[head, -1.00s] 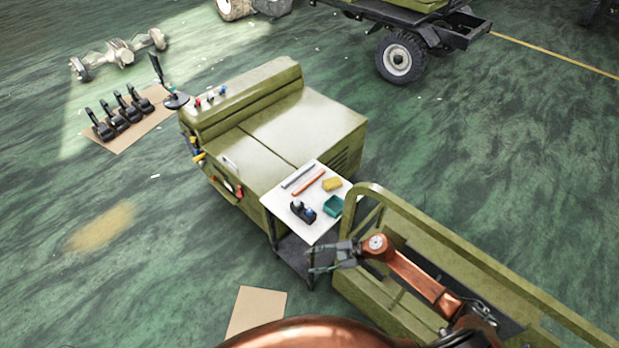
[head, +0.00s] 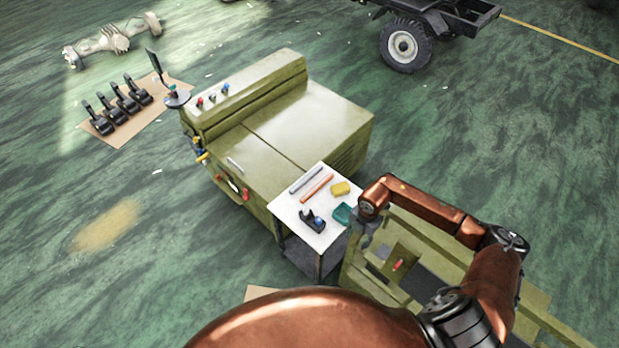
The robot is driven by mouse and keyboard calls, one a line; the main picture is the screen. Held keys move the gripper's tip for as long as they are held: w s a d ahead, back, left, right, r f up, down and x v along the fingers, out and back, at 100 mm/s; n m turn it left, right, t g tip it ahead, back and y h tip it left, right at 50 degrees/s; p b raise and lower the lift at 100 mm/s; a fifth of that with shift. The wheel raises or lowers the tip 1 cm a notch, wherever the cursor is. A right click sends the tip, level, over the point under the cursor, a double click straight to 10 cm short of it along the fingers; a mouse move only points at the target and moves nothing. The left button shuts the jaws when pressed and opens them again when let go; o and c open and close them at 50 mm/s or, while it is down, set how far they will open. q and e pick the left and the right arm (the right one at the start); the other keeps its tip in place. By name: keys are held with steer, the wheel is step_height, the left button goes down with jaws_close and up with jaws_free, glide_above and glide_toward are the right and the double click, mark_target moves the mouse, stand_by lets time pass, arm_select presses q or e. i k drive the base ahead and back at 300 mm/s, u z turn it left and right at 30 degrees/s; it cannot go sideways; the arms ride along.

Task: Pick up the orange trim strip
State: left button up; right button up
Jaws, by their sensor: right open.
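The orange trim strip (head: 317,187) lies flat on the white top of a small table (head: 287,212). A grey strip (head: 306,180) lies beside it, apart and roughly parallel. My right gripper (head: 362,243) points down just off the table's right edge, to the right of and nearer than the orange strip. It is open, small and partly under its own wrist, and nothing shows in it. My left gripper is not in view.
A yellow block (head: 341,188), a teal bin (head: 342,212) and a black device (head: 312,221) share the tabletop. A green cabinet (head: 300,120) stands behind it. A green chassis frame (head: 400,240) lies under my right arm.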

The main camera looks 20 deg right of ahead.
mark_target(324, 181)
steer(key=z, duration=0.05)
steer(key=i, duration=1.5)
